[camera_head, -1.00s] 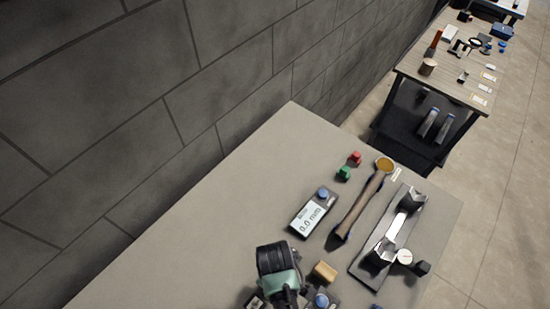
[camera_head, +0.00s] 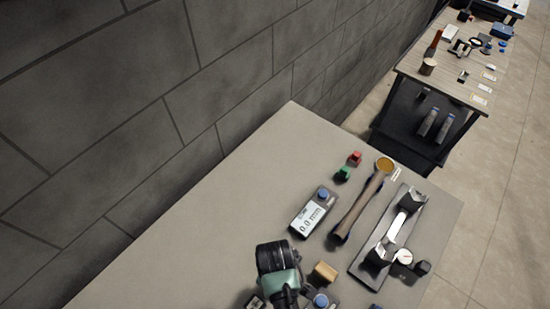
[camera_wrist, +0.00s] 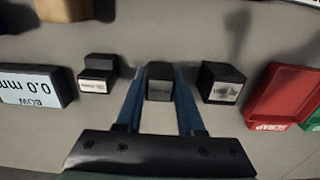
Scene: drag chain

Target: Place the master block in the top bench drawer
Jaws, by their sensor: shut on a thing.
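My gripper (camera_wrist: 158,100) has its two blue fingers closed on a small dark block (camera_wrist: 159,82) with a grey front face in the wrist view. The marking on that face is too small to read, so I cannot confirm by its label that it is the master block. One similar dark block with a pale label stands to its left (camera_wrist: 97,74) and another to its right (camera_wrist: 222,83), both apart from the fingers. In the head view my wrist shows at the bottom edge and hides the fingers and held block. No bench drawer shows in either view.
The grey bench top (camera_head: 210,230) is clear at left, beside the block wall (camera_head: 150,110). A gauge display (camera_head: 313,213), a hammer-like tool (camera_head: 358,208), a dark fixture (camera_head: 390,240) and a tan block (camera_head: 325,271) stand on it. A red bin (camera_wrist: 283,95) is right in the wrist view.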

